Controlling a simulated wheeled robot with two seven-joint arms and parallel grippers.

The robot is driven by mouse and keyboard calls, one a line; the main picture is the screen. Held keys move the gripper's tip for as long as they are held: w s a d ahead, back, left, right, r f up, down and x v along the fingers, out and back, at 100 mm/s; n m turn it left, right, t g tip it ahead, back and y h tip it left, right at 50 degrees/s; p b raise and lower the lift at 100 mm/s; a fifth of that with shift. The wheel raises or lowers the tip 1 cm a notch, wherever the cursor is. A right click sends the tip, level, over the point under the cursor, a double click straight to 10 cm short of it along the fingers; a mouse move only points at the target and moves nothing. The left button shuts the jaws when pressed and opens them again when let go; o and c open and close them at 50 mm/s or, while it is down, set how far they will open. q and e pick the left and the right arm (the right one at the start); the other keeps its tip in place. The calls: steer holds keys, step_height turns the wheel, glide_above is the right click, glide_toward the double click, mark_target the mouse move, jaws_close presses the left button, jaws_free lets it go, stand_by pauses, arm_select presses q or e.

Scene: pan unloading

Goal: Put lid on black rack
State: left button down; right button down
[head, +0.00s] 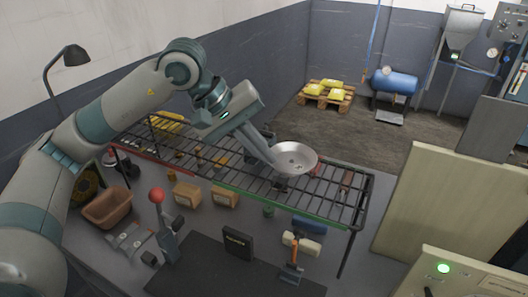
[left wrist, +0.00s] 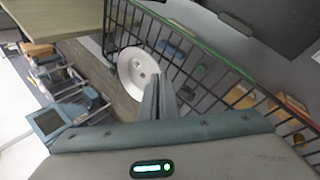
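The lid (head: 296,158) is a round, shallow, silvery metal disc with small dark marks near its middle. In the head view it shows over the right part of the black rack (head: 340,196), a long grid of dark bars with a green front edge. My left gripper (head: 270,158) reaches in from the left over the rack. Its fingers are close together, with their tips at the lid's near rim. In the left wrist view the fingers (left wrist: 158,92) overlap the edge of the lid (left wrist: 132,68), beside the rack bars (left wrist: 205,62). Whether the lid touches the bars is unclear. My right gripper is not in view.
Below the rack, a grey table (head: 208,222) holds cardboard boxes (head: 187,194), a brown tray (head: 107,208), a red-knobbed lever device (head: 157,196) and a dark mat (head: 215,270). A beige panel (head: 440,205) stands at the right.

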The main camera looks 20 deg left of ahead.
arm_select(q)
steer(key=shift+s+a+f+b, duration=0.1)
steer(key=shift+a+f+b, duration=0.3)
steer(key=shift+f+b, duration=0.2)
